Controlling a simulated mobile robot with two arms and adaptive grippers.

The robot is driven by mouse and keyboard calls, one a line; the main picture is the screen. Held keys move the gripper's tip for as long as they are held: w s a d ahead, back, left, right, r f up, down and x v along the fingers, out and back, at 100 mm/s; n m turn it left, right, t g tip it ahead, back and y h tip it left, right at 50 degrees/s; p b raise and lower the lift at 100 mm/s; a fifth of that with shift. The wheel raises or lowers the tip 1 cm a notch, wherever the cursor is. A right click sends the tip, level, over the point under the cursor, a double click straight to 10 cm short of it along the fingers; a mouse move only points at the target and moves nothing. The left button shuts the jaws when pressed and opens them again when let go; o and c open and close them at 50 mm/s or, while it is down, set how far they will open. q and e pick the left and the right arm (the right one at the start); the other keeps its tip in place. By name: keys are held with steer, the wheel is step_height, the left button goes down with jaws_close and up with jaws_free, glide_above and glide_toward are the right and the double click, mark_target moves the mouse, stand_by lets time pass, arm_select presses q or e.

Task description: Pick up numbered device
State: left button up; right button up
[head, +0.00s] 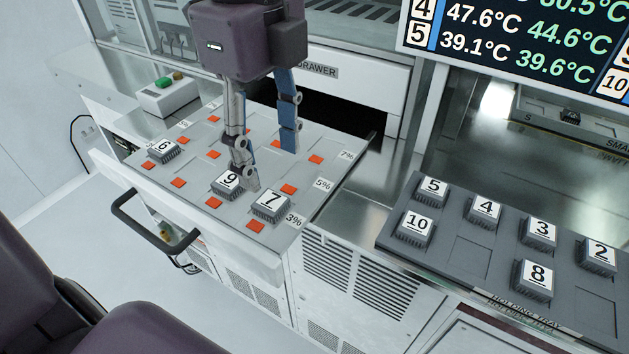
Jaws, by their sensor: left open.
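The open drawer (180,205) holds three numbered devices, each dark grey with a white label. Device 6 (164,151) sits at the left, device 9 (228,183) near the middle, and device 7 (271,206) to its right. My left gripper (271,168) points down over the drawer with its two fingers apart. Nothing shows between the fingers. Whether a fingertip touches device 9 is unclear. My right gripper is not in view.
The holding tray (474,257) at the right bears devices 5 (432,188), 4 (484,210), 3 (540,231), 2 (600,256), 10 (415,227) and 8 (535,278). The drawer handle (150,230) sticks out in front. A button box (168,97) stands at back left.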

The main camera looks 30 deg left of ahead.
mark_target(271, 201)
arm_select(q)
steer(key=shift+s+f, duration=0.15)
steer(key=shift+f, duration=0.15)
steer(key=f, duration=0.1)
steer(key=f+p, duration=0.1)
steer(key=s+a+f, duration=0.1)
steer(key=shift+s+p, duration=0.1)
steer(key=shift+p, duration=0.2)
steer(key=f, duration=0.1)
steer(key=f+p, duration=0.1)
steer(key=w+f, duration=0.1)
steer(key=shift+d+f, duration=0.25)
steer(key=shift+f, duration=0.25)
steer(key=shift+s, duration=0.1)
steer(key=c, duration=1.2)
steer(key=shift+c, duration=0.2)
steer(key=shift+r, duration=0.45)
step_height(271, 201, up, 19)
steer(key=b, duration=0.2)
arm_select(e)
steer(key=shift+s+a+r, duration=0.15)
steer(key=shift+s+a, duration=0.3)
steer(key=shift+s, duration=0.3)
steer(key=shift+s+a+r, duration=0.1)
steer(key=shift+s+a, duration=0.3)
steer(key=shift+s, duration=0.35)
